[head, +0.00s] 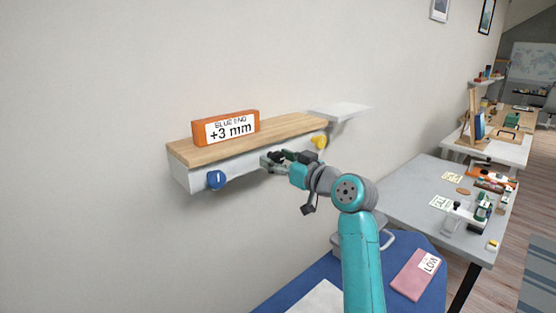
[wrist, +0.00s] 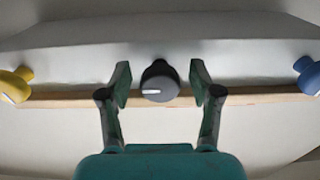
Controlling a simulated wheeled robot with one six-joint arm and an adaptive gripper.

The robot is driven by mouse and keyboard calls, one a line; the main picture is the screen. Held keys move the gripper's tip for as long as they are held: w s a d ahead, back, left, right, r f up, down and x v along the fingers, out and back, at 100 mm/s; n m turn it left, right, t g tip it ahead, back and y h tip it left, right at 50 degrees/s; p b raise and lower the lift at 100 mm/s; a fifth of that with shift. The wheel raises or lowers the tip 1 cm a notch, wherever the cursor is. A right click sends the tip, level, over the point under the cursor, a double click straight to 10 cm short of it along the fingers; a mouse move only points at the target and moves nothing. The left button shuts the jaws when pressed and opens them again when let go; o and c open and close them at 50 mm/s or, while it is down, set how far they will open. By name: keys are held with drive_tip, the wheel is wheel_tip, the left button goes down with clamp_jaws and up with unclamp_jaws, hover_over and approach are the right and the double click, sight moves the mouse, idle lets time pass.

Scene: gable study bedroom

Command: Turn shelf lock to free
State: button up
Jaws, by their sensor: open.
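A wooden shelf (head: 285,127) with a pale front is mounted on the wall. In the wrist view, a dark round knob (wrist: 160,72) with a short white pointer mark sits in the middle of the shelf front; the mark lies nearly level, towards the picture's left. My gripper (wrist: 160,80) is open, with one finger on each side of this knob and visible gaps to it. In the head view, my gripper (head: 268,160) is at the middle of the shelf front and largely hides the dark knob. No lock label is readable.
A blue knob (head: 216,179) and a yellow knob (head: 319,142) flank the middle of the shelf front. An orange block (head: 250,117) reading "BLUE END +3 mm" stands on the shelf. A small white shelf (head: 342,110) is to the right, and a grey desk (head: 400,190) lies beyond my arm.

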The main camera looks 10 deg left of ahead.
drive_tip(key=c, duration=1.2)
drive_tip(key=shift+o, duration=0.2)
drive_tip(key=shift+n, duration=0.4)
drive_tip(key=n, duration=0.8)
drive_tip(key=shift+n, duration=0.3)
drive_tip(key=n, duration=0.4)
drive_tip(key=shift+n, duration=2.2)
